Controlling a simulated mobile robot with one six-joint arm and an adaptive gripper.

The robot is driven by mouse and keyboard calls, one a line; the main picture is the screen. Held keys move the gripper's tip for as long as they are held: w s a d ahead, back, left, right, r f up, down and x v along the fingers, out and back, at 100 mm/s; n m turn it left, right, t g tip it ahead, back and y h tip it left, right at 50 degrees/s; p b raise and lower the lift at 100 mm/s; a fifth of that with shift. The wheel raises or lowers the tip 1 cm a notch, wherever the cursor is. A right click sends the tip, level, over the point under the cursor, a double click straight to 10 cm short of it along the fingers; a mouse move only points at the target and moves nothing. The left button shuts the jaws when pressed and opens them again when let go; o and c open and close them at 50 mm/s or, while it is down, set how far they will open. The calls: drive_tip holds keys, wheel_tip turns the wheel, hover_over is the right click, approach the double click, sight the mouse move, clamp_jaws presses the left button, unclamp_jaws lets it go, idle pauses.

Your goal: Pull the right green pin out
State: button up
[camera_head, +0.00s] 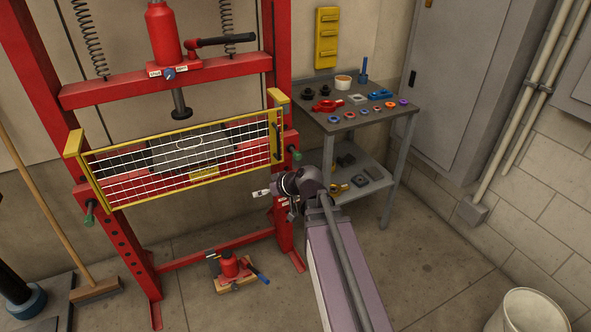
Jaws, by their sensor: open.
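The right green pin (294,154) sticks out of the right red upright of the press, just right of the yellow mesh guard. A left green pin (90,213) shows at the left upright. My gripper (262,193) is small in view, in front of the right upright, below and left of the right pin. It is empty and apart from the pin. Its fingers are too small to see clearly. The pin's inner part is hidden in the upright.
The mesh guard (185,180) spans the press front. A grey tool cart (375,112) with small parts stands right of the press. A red bottle jack (229,263) sits on the floor. A white bin (521,307) is at lower right. The floor between is clear.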

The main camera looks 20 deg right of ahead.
drive_tip(key=w+d+f+m+t+h+b, duration=0.2)
drive_tip(key=w+d+t+h+b, duration=0.1)
drive_tip(key=d+b, duration=0.4)
drive_tip(key=w+d+f+m+t+h+b, duration=0.2)
drive_tip(key=d+t+b, duration=0.4)
drive_tip(key=d, duration=0.6)
drive_tip(key=shift+w+d+f+t+h+b, duration=0.35)
drive_tip(key=shift+w+f+b, duration=0.35)
drive_tip(key=shift+b, duration=0.45)
